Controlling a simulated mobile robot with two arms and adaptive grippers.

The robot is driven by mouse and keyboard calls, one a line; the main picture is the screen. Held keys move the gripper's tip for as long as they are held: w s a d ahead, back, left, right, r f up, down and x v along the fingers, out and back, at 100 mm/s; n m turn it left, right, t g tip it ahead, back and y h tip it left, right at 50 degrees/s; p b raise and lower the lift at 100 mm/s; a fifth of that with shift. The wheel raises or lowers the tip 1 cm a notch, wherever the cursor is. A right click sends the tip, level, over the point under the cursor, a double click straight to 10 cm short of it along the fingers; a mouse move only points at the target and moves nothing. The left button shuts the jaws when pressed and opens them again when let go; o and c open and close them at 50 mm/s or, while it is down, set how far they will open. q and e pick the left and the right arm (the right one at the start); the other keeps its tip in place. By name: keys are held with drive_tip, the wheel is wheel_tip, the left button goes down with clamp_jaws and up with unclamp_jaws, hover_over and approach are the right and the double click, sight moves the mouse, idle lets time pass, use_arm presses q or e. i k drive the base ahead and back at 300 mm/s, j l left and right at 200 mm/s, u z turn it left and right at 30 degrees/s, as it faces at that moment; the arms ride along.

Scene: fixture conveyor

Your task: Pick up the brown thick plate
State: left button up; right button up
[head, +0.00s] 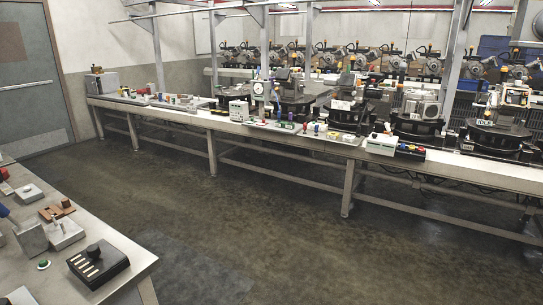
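A small brown piece (57,210), which looks like a thick plate, lies on the near left table (125,252). It is beside or partly on a light grey block (65,234); I cannot tell which at this size. Neither of my grippers is in view.
A black box with pale strips (98,265) and a green-rimmed button (43,264) are on the near table. A long bench (190,115) with several devices runs across the back. The dark floor (240,215) between is clear. A grey door (25,75) is at left.

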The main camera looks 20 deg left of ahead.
sight(61, 209)
drive_tip(key=i+u, duration=0.3)
drive_tip(key=i, duration=0.6)
drive_tip(key=i+l+u, duration=0.15)
drive_tip(key=i+u, duration=0.15)
drive_tip(key=i, duration=0.65)
